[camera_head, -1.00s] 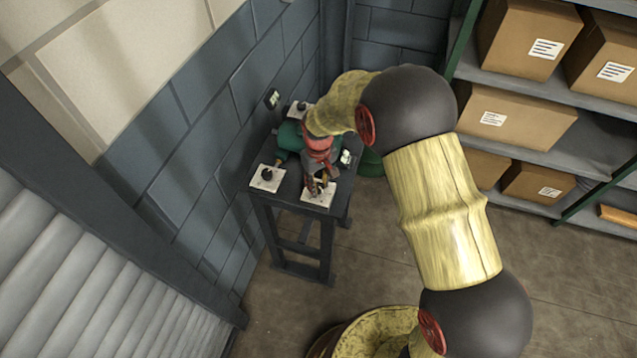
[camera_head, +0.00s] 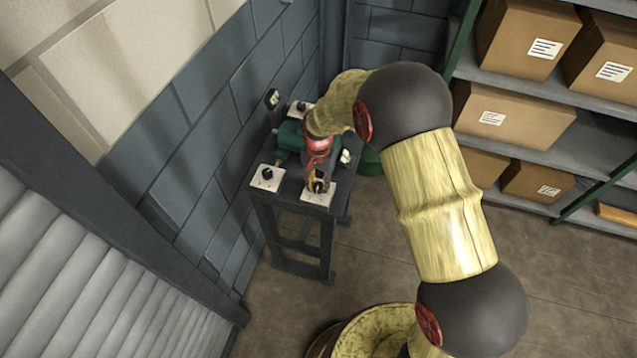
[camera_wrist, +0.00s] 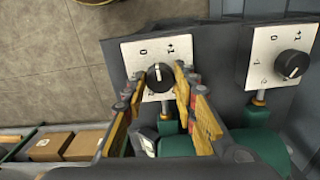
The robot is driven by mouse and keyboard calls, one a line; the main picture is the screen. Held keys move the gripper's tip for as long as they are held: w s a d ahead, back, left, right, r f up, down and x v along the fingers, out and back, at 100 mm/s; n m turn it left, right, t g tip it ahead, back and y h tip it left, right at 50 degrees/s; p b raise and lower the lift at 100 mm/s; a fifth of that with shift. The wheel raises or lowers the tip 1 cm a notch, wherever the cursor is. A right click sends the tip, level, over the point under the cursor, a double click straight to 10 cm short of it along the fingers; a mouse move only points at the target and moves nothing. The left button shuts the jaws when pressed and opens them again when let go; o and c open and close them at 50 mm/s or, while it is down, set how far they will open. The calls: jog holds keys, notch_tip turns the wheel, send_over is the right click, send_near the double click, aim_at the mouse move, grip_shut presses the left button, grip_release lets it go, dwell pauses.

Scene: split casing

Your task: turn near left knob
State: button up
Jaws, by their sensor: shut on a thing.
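My gripper (camera_wrist: 160,76) is shut on a black round knob (camera_wrist: 159,78), with one yellow finger on each side of it. The knob has a white pointer line and sits on a white marked plate (camera_wrist: 130,50). In the head view, this plate (camera_head: 320,199) is at the front right corner of the dark stand, and my gripper (camera_head: 318,186) is over it and partly hides the knob. A second black knob (camera_head: 267,173) on a white plate is at the front left of the stand. A second knob (camera_wrist: 292,64) also shows at the right in the wrist view.
The dark stand (camera_head: 267,215) is beside the block wall (camera_head: 190,150). A green casing (camera_head: 290,137) lies on it, partly hidden by my arm. Another white plate (camera_head: 300,108) is at the back. Shelves with cardboard boxes (camera_head: 515,115) stand at the right. Floor is clear in front.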

aim_at(318, 186)
jog(key=m, duration=0.6)
jog(key=shift+m, duration=0.3)
dwell(0.5)
jog(key=o, duration=1.2)
jog(key=shift+c, duration=0.2)
jog(key=shift+r, duration=0.1)
notch_tip(318, 186, up, 12)
